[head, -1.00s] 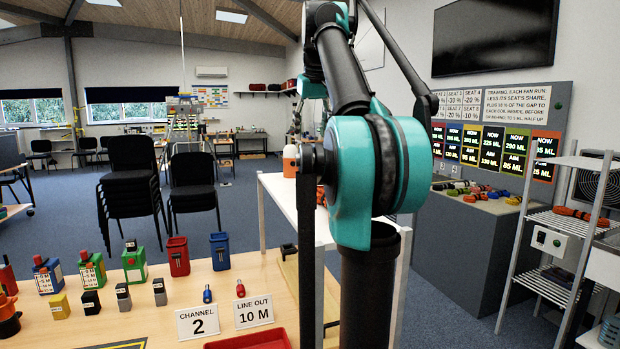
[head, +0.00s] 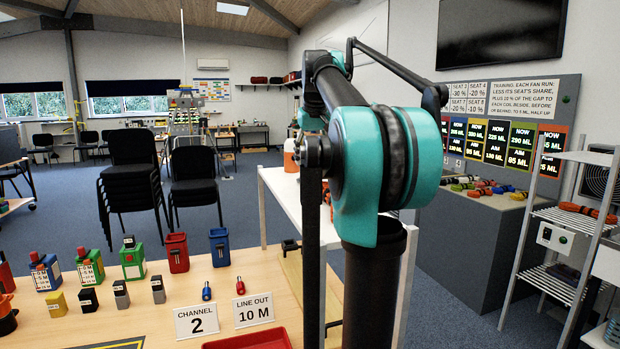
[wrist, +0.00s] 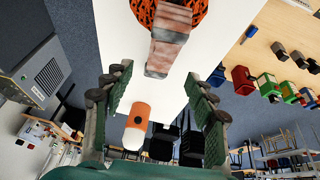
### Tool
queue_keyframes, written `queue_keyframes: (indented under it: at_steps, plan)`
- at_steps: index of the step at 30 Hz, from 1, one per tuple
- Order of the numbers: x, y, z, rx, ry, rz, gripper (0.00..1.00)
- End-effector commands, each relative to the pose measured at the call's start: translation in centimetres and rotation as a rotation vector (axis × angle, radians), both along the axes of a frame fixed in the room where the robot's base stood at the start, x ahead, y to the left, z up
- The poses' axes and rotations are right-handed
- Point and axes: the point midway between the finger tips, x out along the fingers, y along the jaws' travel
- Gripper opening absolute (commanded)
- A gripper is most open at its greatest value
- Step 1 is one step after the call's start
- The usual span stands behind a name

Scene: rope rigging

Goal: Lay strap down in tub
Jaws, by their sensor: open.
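My gripper (wrist: 157,76) is open in the wrist view, with one green finger on each side and nothing between them. A worn reddish-and-grey banded piece (wrist: 170,38), which may be the strap, shows just beyond the fingertips against a coil of orange-and-black rope (wrist: 193,12). I cannot tell whether a finger touches it. A red open container (head: 250,341), possibly the tub, is cut off by the lower edge of the head view. My gripper is not visible in the head view.
A white table (head: 281,185) stands behind my arm with an orange bottle (head: 291,155) on it. The bottle also shows between the fingers in the wrist view (wrist: 138,115). The wooden table (head: 215,290) holds small boxes, bins and signs. A wire shelf (head: 550,215) stands right.

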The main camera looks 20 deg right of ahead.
Motion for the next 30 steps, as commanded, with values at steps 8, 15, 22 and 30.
queue_keyframes:
  at_steps: [8,15,22,30]
  plan:
    - [0.6,-0.1,-2.0,0.0,0.0,0.0,0.57]
    - [1.5,-0.4,-5.1,0.0,0.0,0.0,0.57]
    - [1.7,-0.4,-5.7,0.0,0.0,0.0,0.57]
    - [1.7,-0.4,-5.7,0.0,0.0,0.0,0.57]
